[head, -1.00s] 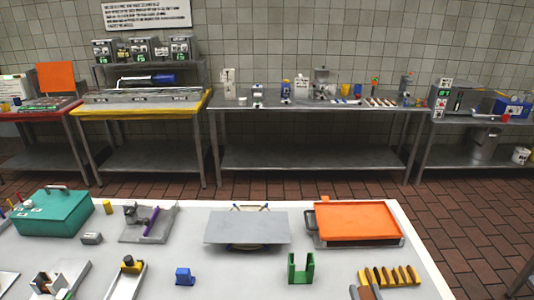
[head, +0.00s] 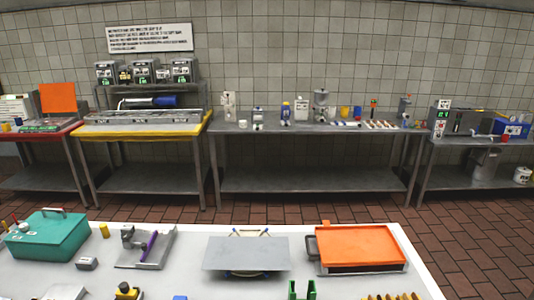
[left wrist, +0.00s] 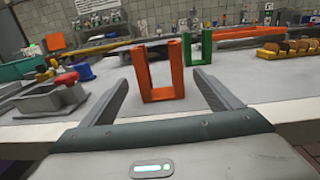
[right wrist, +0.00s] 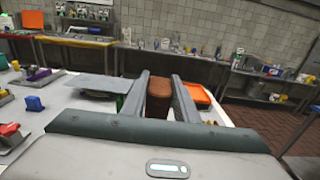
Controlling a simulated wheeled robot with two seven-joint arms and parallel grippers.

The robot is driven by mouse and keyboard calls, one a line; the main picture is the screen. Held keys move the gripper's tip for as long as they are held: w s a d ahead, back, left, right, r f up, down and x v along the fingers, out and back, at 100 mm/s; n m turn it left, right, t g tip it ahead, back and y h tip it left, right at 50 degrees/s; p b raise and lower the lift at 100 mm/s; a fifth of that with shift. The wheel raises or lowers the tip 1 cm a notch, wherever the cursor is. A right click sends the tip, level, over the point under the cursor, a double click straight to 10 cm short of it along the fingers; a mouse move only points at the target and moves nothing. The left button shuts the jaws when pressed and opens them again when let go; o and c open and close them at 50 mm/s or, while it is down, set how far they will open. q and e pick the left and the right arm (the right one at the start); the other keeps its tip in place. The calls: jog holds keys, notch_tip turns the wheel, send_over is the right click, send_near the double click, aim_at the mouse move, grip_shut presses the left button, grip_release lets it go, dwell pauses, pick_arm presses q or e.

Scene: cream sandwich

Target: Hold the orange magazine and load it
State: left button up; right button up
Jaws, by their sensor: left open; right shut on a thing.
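The orange magazine (left wrist: 162,94) is an upright, open-topped U-shaped frame on the white table in the left wrist view. My left gripper (left wrist: 161,78) is open, with one finger on each side of it; I cannot tell if they touch it. My right gripper (right wrist: 159,75) is shut on a brown block (right wrist: 159,96) and holds it between its fingers. A green magazine (left wrist: 193,62) of like shape stands behind the orange one; its top also shows in the head view (head: 302,291). Neither gripper nor the orange magazine shows in the head view.
A row of yellow-brown pieces (left wrist: 285,49) stands at the right. A grey plate (head: 246,254), an orange-topped tray (head: 361,246), a teal box (head: 47,236) and a grey fixture with a purple bar (head: 146,246) stand farther back on the table.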

pick_arm(q)
jog(key=shift+w+a+b, duration=0.15)
jog(key=shift+w+b, duration=0.3)
jog(key=shift+w, duration=4.55)
pick_arm(e)
jog(key=shift+f, duration=0.45)
pick_arm(q)
jog(key=c, duration=1.2)
jog(key=shift+c, duration=0.2)
jog(key=o, duration=1.2)
jog(key=shift+o, duration=0.2)
jog(key=c, duration=1.2)
jog(key=shift+c, duration=0.2)
